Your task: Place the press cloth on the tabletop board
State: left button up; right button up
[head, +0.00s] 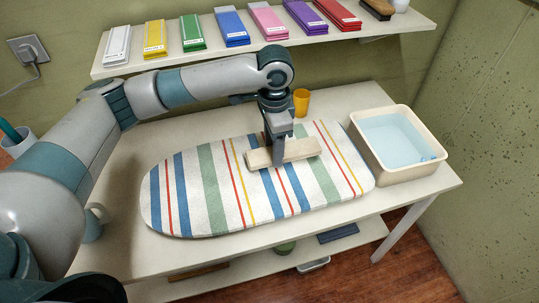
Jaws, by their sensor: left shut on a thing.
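The press cloth (301,149) is a cream, folded, flat bundle over the middle of the tabletop board's far half. The tabletop board (215,195) is rounded, with blue, green, red and yellow stripes on white, and lies on the white table. My left gripper (278,154) reaches down from above and is shut on the press cloth near its middle, hiding part of it. The cloth is at or very close to the board's surface; I cannot tell whether it is pressing on it. My right gripper is not in view.
A cream basin of water (372,161) stands right of the board. An orange cup (301,102) stands behind it. A wall shelf (265,45) with several coloured folded stacks runs above the back of the table. A mug (94,222) stands at the left, partly behind my arm.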

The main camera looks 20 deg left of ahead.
pick_arm(q)
jog(key=shift+s+a+f, duration=0.25)
jog(key=shift+a+f, duration=0.05)
jog(key=shift+a, duration=0.2)
jog(key=shift+f, duration=0.1)
jog(key=shift+f+p, duration=0.35)
jog(key=shift+f, duration=0.25)
jog(key=shift+f+p, duration=0.3)
jog(key=shift+f, duration=1.05)
jog(key=o, duration=1.1)
jog(key=shift+f, duration=0.1)
